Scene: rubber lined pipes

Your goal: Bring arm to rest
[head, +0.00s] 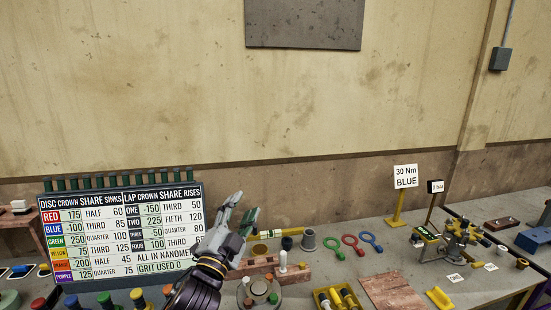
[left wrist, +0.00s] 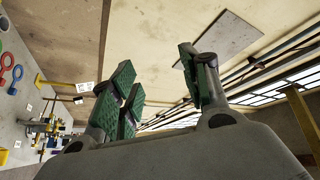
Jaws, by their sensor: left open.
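My left gripper (head: 240,217) is raised in front of the board at the back of the bench, fingers pointing up. In the left wrist view its green-padded fingers (left wrist: 165,92) stand apart with nothing between them. Behind them that view shows the wall and ceiling, with the bench off to the left side. My left arm comes up from the bottom edge of the head view. My right gripper is not in view.
A lettered board (head: 122,235) stands left of the gripper. Space above the bench is open.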

